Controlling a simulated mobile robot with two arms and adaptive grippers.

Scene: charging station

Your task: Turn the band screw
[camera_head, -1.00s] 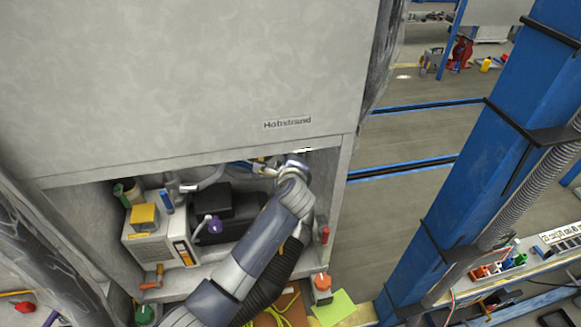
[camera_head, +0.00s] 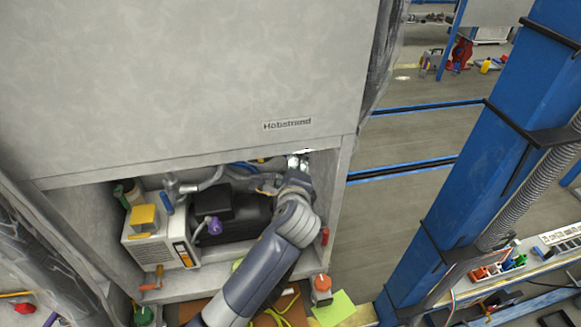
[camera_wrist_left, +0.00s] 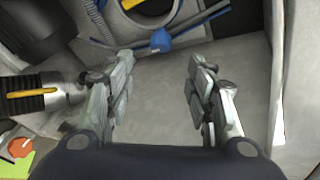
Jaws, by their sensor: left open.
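In the left wrist view my left gripper (camera_wrist_left: 161,62) is open, with nothing between its two grey fingers. Beyond the fingertips is a blue clamp-like piece (camera_wrist_left: 160,40), with thin blue lines running from it, at the edge of a round hose end (camera_wrist_left: 148,8). It may be the band and its screw, but I cannot make out a screw head. The fingertips look apart from it, over a bare grey panel (camera_wrist_left: 160,105). In the head view my left arm reaches into the cabinet opening, and its wrist hides most of the gripper. My right gripper is not in view.
The cabinet (camera_head: 200,80) has a low opening with side walls. Inside stand a beige box (camera_head: 160,240), a black unit (camera_head: 245,215) and a grey pipe (camera_head: 210,180). A small red handle (camera_head: 325,236) is at the right wall. An orange-topped box (camera_head: 321,288) stands in front.

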